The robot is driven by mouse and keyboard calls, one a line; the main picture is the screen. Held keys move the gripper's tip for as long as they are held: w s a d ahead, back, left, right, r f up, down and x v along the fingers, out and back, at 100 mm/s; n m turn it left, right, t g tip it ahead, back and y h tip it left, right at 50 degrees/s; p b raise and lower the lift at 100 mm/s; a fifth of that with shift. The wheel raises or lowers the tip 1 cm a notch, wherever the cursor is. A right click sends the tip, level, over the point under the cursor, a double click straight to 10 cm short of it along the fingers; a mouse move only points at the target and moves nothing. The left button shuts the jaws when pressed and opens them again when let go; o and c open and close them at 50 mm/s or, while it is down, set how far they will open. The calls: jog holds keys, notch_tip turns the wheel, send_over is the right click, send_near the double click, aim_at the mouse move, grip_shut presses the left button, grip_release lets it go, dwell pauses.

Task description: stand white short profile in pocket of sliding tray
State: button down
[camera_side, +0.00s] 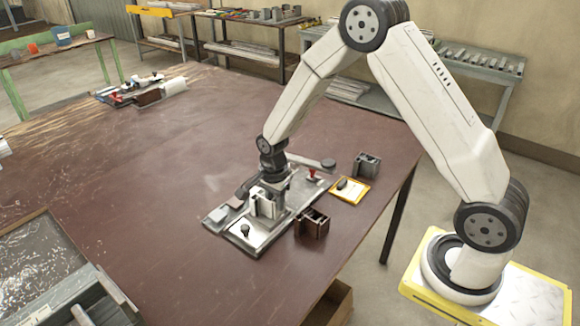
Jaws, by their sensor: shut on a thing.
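My gripper (268,190) points down over the metal clamp fixture (245,238) on the brown table. It is shut on the white short profile (265,208), a small pale upright piece just below the fingers. The profile stands upright over the middle of the fixture. I cannot tell whether its foot is inside a pocket or just above it. The sliding tray cannot be told apart clearly from the rest of the fixture at this size, and its pocket is hidden.
A dark brown open block (312,223) stands right of the fixture. A yellow-edged board (350,190) and a grey block (367,165) lie farther right. A red knob (312,174) rises at the fixture's back. The table's left middle is clear.

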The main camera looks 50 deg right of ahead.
jog(key=shift+f, duration=0.3)
jog(key=shift+c, duration=1.6)
grip_release()
jog(key=shift+r, duration=0.15)
jog(key=shift+r, duration=3.8)
jog(key=s+a+r+n+t, duration=0.1)
jog(key=s+n, duration=0.6)
jog(key=n, duration=0.2)
jog(key=s+a+r+n+t, duration=0.1)
jog(key=s+r+n, duration=0.1)
jog(key=s+n, duration=0.6)
jog(key=shift+a+r+n+t, duration=0.2)
jog(key=shift+a+n+t, duration=0.1)
jog(key=shift+n, duration=0.2)
